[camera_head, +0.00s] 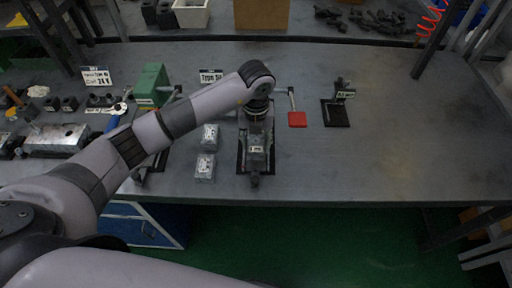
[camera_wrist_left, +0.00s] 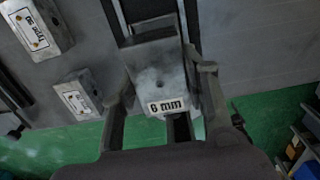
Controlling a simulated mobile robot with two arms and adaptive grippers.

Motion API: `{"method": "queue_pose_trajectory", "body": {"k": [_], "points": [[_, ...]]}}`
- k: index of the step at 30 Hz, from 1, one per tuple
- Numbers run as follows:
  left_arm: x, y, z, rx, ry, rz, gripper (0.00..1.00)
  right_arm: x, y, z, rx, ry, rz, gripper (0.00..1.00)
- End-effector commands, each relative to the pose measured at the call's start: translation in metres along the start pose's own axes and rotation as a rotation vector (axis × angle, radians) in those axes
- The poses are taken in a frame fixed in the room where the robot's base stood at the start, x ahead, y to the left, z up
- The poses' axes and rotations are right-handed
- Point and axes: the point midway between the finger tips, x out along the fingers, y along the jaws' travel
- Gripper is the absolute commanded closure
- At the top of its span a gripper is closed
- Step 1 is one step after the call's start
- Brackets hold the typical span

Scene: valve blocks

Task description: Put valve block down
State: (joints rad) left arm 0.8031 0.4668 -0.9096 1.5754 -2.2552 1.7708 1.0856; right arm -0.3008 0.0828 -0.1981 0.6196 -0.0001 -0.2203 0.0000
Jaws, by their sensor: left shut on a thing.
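My left gripper (camera_head: 257,126) points down over the front middle of the table, with its fingers on both sides of a grey metal valve block (camera_head: 257,153). The block also shows in the left wrist view (camera_wrist_left: 158,72), between the two fingertips (camera_wrist_left: 163,88), with a "6 mm" label facing the camera. It is at a black fixture (camera_head: 242,164) with rails. I cannot tell whether the block rests on the fixture or is slightly above it. The gripper is shut on the block. My right gripper is not in view.
Two silver blocks (camera_head: 206,167) (camera_head: 210,136) lie just left of the fixture. A red pad (camera_head: 297,119) and a black clamp stand (camera_head: 337,112) are to the right. A green machine (camera_head: 151,84) stands at left. The table's right side (camera_head: 420,140) is clear.

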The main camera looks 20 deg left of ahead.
Motion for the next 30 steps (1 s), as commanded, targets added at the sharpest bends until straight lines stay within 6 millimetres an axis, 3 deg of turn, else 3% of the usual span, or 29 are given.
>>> {"method": "queue_pose_trajectory", "body": {"k": [9, 22, 23, 30], "points": [[0.039, 0.0, -0.001, 0.0, 0.001, 0.0, 1.0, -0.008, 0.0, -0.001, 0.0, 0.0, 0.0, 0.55], [0.047, 0.0, 0.0, 0.001, -0.002, -0.001, 1.0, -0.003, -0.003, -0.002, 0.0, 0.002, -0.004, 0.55], [0.047, 0.0, 0.0, 0.001, -0.001, 0.0, 0.58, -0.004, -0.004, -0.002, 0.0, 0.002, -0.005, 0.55], [0.046, 0.0, 0.0, 0.001, -0.001, 0.0, 0.42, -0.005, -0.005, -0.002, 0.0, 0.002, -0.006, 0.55]]}}
